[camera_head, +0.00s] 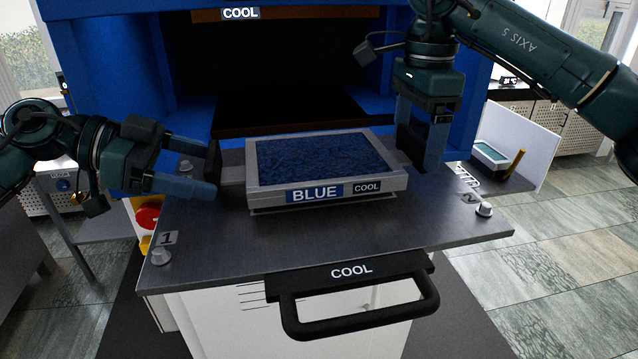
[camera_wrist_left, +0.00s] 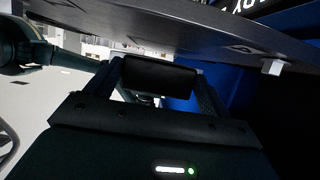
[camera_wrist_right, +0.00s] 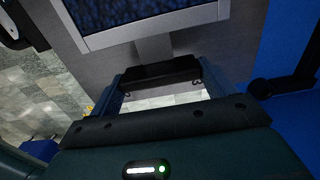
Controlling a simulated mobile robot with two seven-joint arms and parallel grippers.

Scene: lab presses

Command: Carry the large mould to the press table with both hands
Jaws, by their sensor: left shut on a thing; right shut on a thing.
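The large mould (camera_head: 325,193) is a grey frame with a dark blue textured fill and the labels BLUE and COOL. It sits level over the middle of the dark press table (camera_head: 400,232); I cannot tell whether it touches the plate or hovers just above it. My left gripper (camera_head: 208,166) is shut on the mould's black-ended left handle, whose dark grip (camera_wrist_left: 158,76) fills the left wrist view's jaws. My right gripper (camera_head: 416,158) points down and is shut on the right handle, whose black grip (camera_wrist_right: 160,73) shows between the fingers in the right wrist view.
The blue press (camera_head: 90,55), with a COOL sign, stands open behind the plate. A black drawer-like handle (camera_head: 360,318) juts from the front edge. Knobs (camera_head: 484,209) stand at the plate's corners. A small teal-topped tray (camera_head: 491,153) lies on a side surface at right.

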